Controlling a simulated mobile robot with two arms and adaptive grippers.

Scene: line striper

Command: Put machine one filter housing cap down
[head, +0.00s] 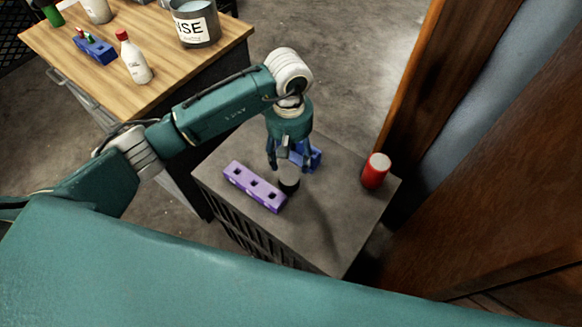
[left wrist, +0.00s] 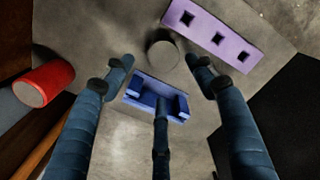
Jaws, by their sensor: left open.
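A small dark round piece with a grey top (head: 289,185), which looks like the filter housing cap, stands on the grey cabinet top beside the purple block. It shows in the left wrist view as a grey disc (left wrist: 162,54) just beyond the fingertips. My left gripper (head: 290,166) points down above the cabinet, close to this piece. Its fingers (left wrist: 160,75) are spread, with nothing held between them. I cannot tell from the head view whether a fingertip touches the piece. My right gripper is not in view.
The purple block (head: 254,187) with square holes lies left of the gripper. A blue holder (head: 314,157) is partly hidden behind the fingers. A red can (head: 375,171) stands near the cabinet's right corner. The cabinet's front top (head: 325,235) is clear. A wooden table (head: 150,45) holds a bottle and bucket.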

